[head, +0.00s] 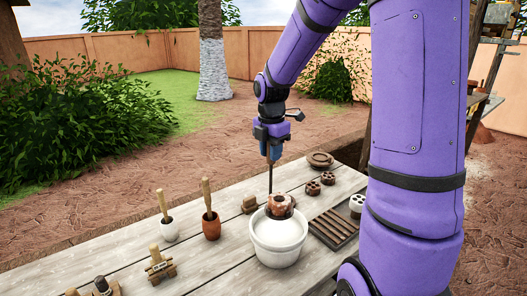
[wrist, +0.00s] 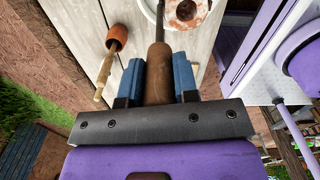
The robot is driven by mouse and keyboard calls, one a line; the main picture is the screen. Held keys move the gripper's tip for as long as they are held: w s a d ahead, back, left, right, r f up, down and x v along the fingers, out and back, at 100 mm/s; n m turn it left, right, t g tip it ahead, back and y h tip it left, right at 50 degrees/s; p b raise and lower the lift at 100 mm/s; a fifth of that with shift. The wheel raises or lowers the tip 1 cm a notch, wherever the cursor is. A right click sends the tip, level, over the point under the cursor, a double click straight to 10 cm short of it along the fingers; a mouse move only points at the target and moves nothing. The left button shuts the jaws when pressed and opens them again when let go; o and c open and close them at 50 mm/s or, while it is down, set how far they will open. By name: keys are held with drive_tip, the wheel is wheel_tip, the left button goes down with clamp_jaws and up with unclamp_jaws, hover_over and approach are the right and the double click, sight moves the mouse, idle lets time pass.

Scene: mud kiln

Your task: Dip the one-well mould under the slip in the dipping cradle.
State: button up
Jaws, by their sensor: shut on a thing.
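My gripper (head: 271,156) is shut on a brown wooden handle (wrist: 157,75), its blue fingers on either side. A thin dark rod (head: 270,181) runs down from the handle to the one-well mould (head: 280,203), a mottled red-brown block with a dark hole on top. The mould also shows at the top edge of the wrist view (wrist: 185,12). It is at the back part of the round white tub (head: 278,259), which looks full of pale slip (head: 281,228). I cannot tell whether the mould touches the slip or how the rod joins it.
The tub stands on a grey plank table (head: 205,262). To its left are a terracotta pot (head: 211,228) and a white pot (head: 169,231), each with a wooden handle sticking up. A slatted rack (head: 334,229) and small brown moulds (head: 313,188) stand to the right.

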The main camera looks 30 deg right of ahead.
drive_tip(key=shift+w+d+f, duration=0.1)
drive_tip(key=shift+f, duration=0.05)
hover_over(270, 190)
drive_tip(key=shift+w+d+f, duration=0.15)
drive_tip(key=shift+f, duration=0.9)
drive_tip(key=shift+w+d+f, duration=0.1)
drive_tip(key=shift+w+f, duration=0.05)
drive_tip(key=shift+f, duration=1)
drive_tip(key=shift+f, duration=4.7)
drive_tip(key=shift+r, duration=0.15)
